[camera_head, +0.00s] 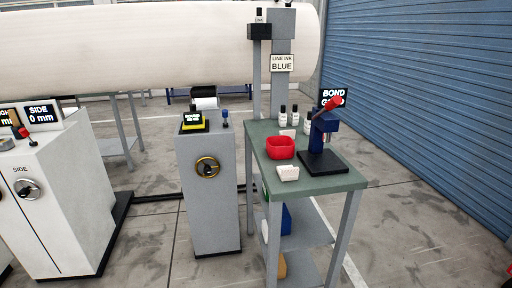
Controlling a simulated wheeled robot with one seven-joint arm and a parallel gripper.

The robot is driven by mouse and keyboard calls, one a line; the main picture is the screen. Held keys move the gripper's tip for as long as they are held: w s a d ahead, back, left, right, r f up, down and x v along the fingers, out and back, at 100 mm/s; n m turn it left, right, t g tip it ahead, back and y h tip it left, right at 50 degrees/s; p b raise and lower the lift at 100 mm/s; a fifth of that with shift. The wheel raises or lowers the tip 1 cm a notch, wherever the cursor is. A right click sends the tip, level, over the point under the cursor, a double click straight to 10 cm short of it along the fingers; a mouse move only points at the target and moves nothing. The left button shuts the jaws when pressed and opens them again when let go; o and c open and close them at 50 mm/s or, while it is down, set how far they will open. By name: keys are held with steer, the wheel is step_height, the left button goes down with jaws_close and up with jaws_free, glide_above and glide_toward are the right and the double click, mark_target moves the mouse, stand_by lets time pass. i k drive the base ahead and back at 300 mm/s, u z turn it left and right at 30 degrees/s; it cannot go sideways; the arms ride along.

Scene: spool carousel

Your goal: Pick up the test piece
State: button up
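A small whitish block (288,173) lies near the front edge of the green-topped table (336,182); it may be the test piece, but no label on it can be read. A second small pale piece (288,132) lies farther back, behind the red bin (281,148), partly hidden; I cannot tell what it is. My gripper is not in view.
A dark blue press (321,140) with a red-ended lever and a "BOND" display stands at the table's right. Several small bottles (283,116) stand behind. A grey cabinet with a handwheel (208,195) stands left of the table.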

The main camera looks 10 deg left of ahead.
mark_target(291, 133)
steer(key=u, duration=0.4)
steer(key=k, duration=0.85)
steer(key=u, duration=0.8)
steer(key=i, duration=3)
steer(key=z, duration=0.3)
